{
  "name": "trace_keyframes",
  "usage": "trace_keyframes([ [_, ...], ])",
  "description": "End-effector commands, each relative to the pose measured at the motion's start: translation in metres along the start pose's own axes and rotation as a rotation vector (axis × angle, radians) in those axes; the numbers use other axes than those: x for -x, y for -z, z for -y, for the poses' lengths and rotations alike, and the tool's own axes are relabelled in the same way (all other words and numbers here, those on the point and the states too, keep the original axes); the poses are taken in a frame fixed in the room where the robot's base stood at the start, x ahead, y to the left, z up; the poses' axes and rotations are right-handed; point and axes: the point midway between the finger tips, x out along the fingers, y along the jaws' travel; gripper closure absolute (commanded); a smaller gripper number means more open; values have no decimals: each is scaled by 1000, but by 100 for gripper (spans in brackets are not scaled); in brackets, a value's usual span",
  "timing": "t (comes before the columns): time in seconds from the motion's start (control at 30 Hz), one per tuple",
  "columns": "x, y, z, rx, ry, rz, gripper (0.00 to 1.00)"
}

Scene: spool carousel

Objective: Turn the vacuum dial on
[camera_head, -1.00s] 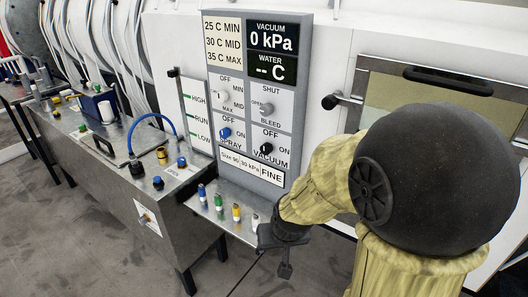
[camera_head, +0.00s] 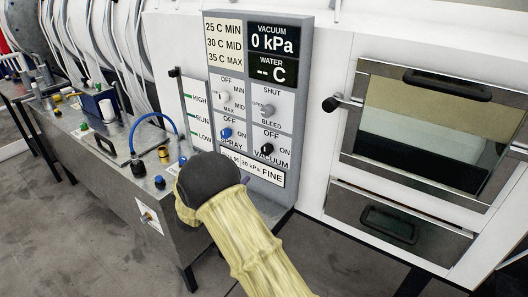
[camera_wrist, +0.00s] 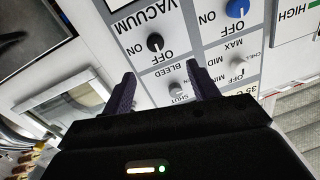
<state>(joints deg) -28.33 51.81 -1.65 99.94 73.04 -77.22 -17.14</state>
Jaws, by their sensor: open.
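The vacuum dial (camera_head: 266,149) is a small black knob on the grey control panel (camera_head: 304,60), at lower right, with OFF above it and ON to its right. It also shows upside down in the wrist view (camera_wrist: 155,42). Its pointer is too small to read surely. The vacuum display (camera_head: 272,38) reads 0 kPa. My gripper (camera_wrist: 161,72) is open and empty, its two dark fingers pointing at the panel. In the wrist view the dial appears just beyond and between the fingertips, with no visible contact.
The blue spray dial (camera_head: 226,133) sits left of the vacuum dial, with the bleed knob (camera_head: 267,111) above it. A black-handled lever (camera_head: 330,103) juts out to the right. A metal bench (camera_head: 75,143) with fittings stands left.

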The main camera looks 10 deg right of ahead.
Motion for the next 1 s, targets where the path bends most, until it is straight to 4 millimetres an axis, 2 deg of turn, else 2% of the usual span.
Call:
trace_keyframes([
  [0.17, 6, -2, -3, 5, -51, -50, 41],
  [0.53, 0, -1, -4, 4, -50, -48, 41],
  [0.67, -13, 1, -4, 4, -52, -48, 41],
  [1.0, -71, 4, -7, 4, -52, -48, 41],
])
